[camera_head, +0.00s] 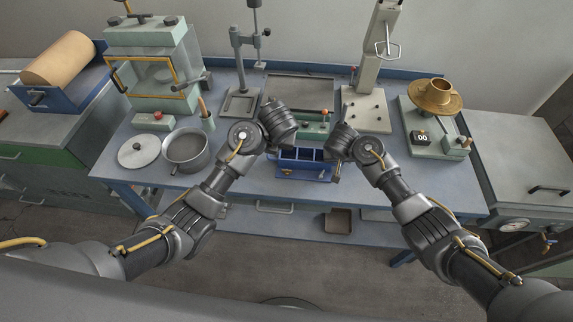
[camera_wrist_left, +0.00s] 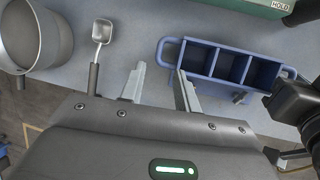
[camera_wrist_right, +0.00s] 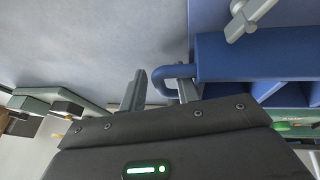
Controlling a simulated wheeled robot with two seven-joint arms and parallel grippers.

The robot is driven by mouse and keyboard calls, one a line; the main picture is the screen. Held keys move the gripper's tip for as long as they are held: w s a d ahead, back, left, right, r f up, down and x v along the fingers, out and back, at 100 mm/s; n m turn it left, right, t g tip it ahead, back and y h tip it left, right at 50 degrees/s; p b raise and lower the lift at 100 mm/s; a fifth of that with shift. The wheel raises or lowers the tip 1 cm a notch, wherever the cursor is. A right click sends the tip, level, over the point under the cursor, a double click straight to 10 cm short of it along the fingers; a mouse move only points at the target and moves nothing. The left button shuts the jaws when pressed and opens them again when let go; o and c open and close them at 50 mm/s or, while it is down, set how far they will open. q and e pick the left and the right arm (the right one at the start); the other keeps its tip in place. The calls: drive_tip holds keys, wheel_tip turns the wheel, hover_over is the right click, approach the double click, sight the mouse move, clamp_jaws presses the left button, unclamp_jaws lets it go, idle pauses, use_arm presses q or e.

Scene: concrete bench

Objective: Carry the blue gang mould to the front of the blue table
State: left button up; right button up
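The blue gang mould (camera_head: 304,173), an open box with three compartments and a loop handle at each end, sits upright near the front middle of the blue table (camera_head: 240,184). My left gripper (camera_wrist_left: 160,70) is open at the mould's left end, with the handle (camera_wrist_left: 164,47) just beyond its fingertips. My right gripper (camera_wrist_right: 162,80) is open at the other end, with that handle (camera_wrist_right: 160,75) between its fingers; contact cannot be told.
A grey pot (camera_head: 186,149), a round lid (camera_head: 139,151) and a scoop (camera_wrist_left: 102,32) lie left of the mould. A green device (camera_head: 314,127) stands close behind it. A scale with a brass pan (camera_head: 436,97) is at right. Bare tabletop lies in front.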

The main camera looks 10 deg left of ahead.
use_arm(q)
drive_tip(key=shift+s+r, duration=0.2)
drive_tip(key=shift+r, duration=0.3)
use_arm(e)
drive_tip(key=v, duration=1.2)
